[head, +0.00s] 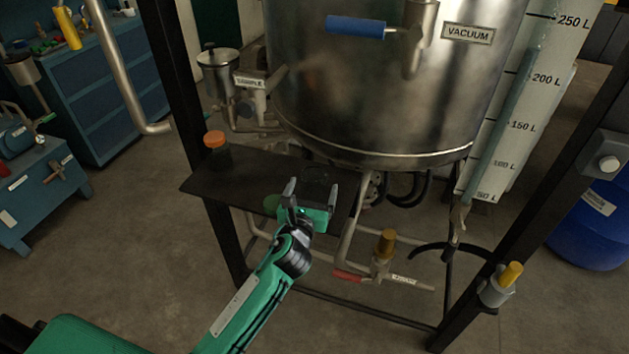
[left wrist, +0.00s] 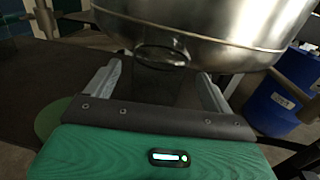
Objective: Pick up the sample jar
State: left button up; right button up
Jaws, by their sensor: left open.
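A clear, faint glass vessel, which looks like the sample jar (head: 320,177), stands on the dark shelf (head: 235,183) under the steel tank. Its round rim (left wrist: 163,56) shows between and beyond my fingers in the left wrist view; its body is hard to make out. My left gripper (head: 308,190) is open at the shelf's right part, its fingers pointing toward the glass. I cannot tell whether they touch it. A second jar with an orange lid (head: 214,139) stands at the shelf's far left. My right gripper is not in view.
The steel tank (head: 390,90) hangs low over the shelf's back. A dark frame post (head: 177,70) rises at the left. Pipes and a red-handled valve (head: 347,276) sit below right. A blue drum (head: 590,225) stands far right.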

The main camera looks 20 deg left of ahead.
pick_arm(q)
jog(key=w, duration=0.5)
jog(key=shift+w+a+p, duration=0.15)
jog(key=shift+a+p, duration=0.1)
jog(key=shift+p, duration=0.05)
jog(key=c, duration=1)
jog(key=shift+c, duration=0.8)
jog(key=shift+r, duration=0.1)
